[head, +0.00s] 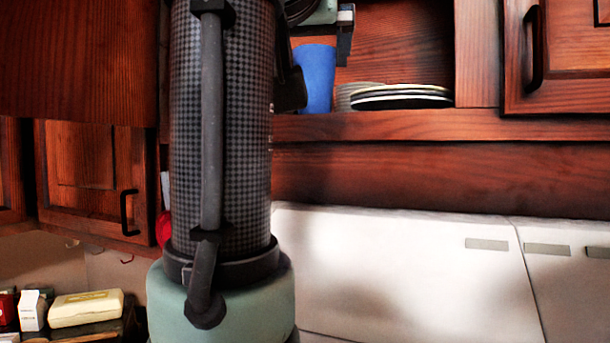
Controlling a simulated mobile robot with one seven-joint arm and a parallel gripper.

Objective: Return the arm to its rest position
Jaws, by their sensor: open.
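My arm rises through the left middle of the head view, with its dark checkered link upright in front of the cupboards. My gripper (343,36) shows only in part at the top, just right of that link. It is open, in front of the open cupboard and close to the top of a blue cup (318,76) in the picture. I see nothing held in it. The rest of the gripper is cut off by the top edge or hidden behind my arm.
The blue cup and a stack of plates (402,98) stand on the cupboard shelf (400,126). A cupboard door (556,55) is at right. Below are white panels (400,265). At lower left are a yellowish box (86,308) and a small carton (33,310).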

